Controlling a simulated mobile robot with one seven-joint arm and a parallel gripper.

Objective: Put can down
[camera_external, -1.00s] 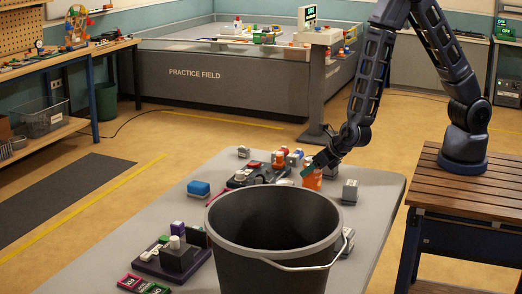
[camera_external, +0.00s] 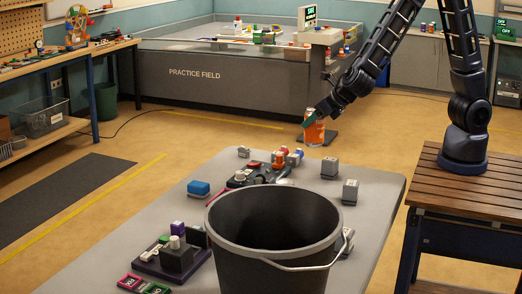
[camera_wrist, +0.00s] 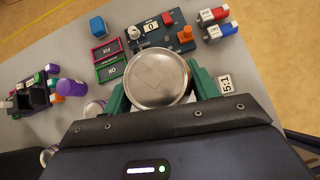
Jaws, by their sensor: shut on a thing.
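An orange can (camera_external: 315,133) is held upright in my gripper (camera_external: 310,119), above the far edge of the grey table (camera_external: 378,205). In the wrist view the can's round silver lid (camera_wrist: 158,78) faces the camera. The green fingers of my gripper (camera_wrist: 158,92) are shut on the can, one on each side. The can's lower body is hidden below its lid in the wrist view. The can is clear of the table.
A large dark bucket (camera_external: 270,262) with a white handle stands at the table's front. A blue block (camera_external: 199,188), grey blocks (camera_external: 350,191) and a dark control board (camera_wrist: 162,32) lie on the table. Some bare table shows between them and along the right side.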

